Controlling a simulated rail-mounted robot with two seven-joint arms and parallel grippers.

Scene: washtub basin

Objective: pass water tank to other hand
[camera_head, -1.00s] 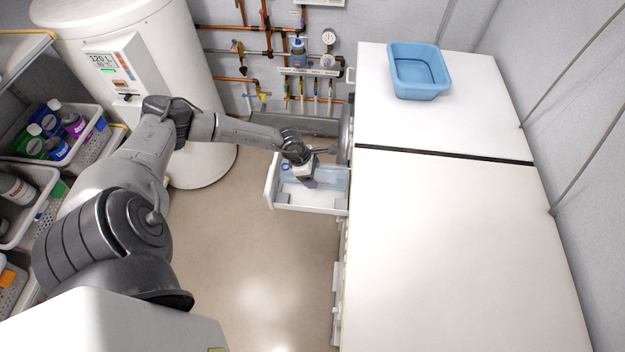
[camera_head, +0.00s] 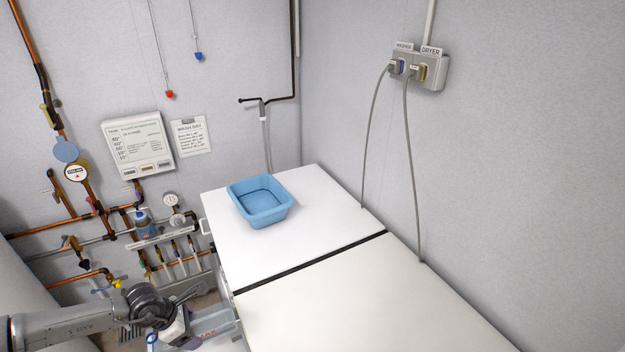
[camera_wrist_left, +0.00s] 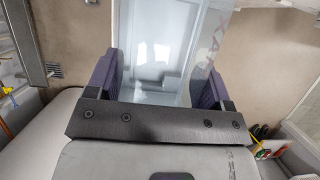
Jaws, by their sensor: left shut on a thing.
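The water tank (camera_head: 217,322) is a clear, bluish box with red lettering, low in the head view beside the front of the white machines. My left gripper (camera_head: 187,330) is shut on its near end. In the left wrist view the tank (camera_wrist_left: 165,45) lies between the two dark finger pads of my left gripper (camera_wrist_left: 155,80), and I look into its hollow inside. The tank's lower part is cut off by the head view's bottom edge. I cannot tell whether it is clear of the drawer. My right gripper is not in view.
Two white machines (camera_head: 340,290) stand side by side, their tops mostly clear. A blue basin (camera_head: 262,222) sits on the far one. Copper pipes and valves (camera_head: 100,215) line the wall at left, close to my left arm. Cables hang from a wall socket (camera_head: 420,68).

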